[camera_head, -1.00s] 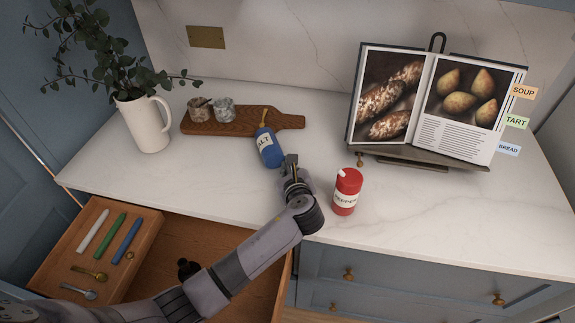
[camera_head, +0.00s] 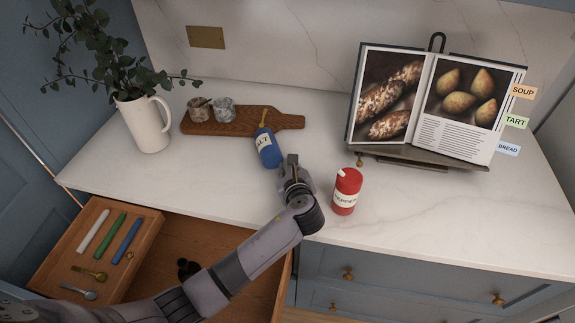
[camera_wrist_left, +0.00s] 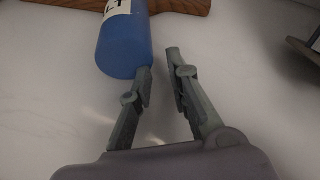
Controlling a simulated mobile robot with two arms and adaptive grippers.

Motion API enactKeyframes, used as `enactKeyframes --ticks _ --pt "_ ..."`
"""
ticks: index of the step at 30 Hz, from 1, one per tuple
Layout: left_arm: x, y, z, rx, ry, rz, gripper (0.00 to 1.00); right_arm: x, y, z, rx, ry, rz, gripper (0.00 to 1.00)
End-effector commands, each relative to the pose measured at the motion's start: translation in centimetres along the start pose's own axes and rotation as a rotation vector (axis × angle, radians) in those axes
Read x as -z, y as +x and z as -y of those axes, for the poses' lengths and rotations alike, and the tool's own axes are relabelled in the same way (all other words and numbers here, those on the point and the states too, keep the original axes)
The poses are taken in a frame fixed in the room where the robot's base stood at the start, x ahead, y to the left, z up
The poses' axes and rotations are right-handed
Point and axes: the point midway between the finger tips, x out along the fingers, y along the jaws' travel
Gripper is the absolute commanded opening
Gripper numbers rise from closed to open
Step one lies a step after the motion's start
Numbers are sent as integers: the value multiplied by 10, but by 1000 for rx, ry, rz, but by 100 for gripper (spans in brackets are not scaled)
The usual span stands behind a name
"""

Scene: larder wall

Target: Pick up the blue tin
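The blue tin (camera_head: 268,148) has a white label reading "ALT" in part and stands on the white counter, in front of the wooden board. My left gripper (camera_head: 291,160) is just to the right of the tin in the head view. In the left wrist view the tin (camera_wrist_left: 124,48) is at the upper left, and the fingers of my left gripper (camera_wrist_left: 158,62) are apart with only counter between them. The left finger is close to the tin's lower right side; I cannot tell whether it touches. My right gripper is not in view.
A red pepper tin (camera_head: 346,192) stands right of my left gripper. A wooden board (camera_head: 228,124) with two small pots lies behind the blue tin. A cookbook on a stand (camera_head: 420,158) is at the right, a white jug (camera_head: 142,124) at the left. An open drawer (camera_head: 222,238) is below.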

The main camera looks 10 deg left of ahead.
Motion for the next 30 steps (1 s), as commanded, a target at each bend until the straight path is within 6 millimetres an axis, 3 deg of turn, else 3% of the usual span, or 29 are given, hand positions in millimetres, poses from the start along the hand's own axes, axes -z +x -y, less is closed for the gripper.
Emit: enactKeyframes --ticks 17,30 --pt "0 1 -1 -2 1 1 59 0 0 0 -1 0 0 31" --pt "1 -8 0 0 0 0 59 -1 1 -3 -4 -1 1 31"
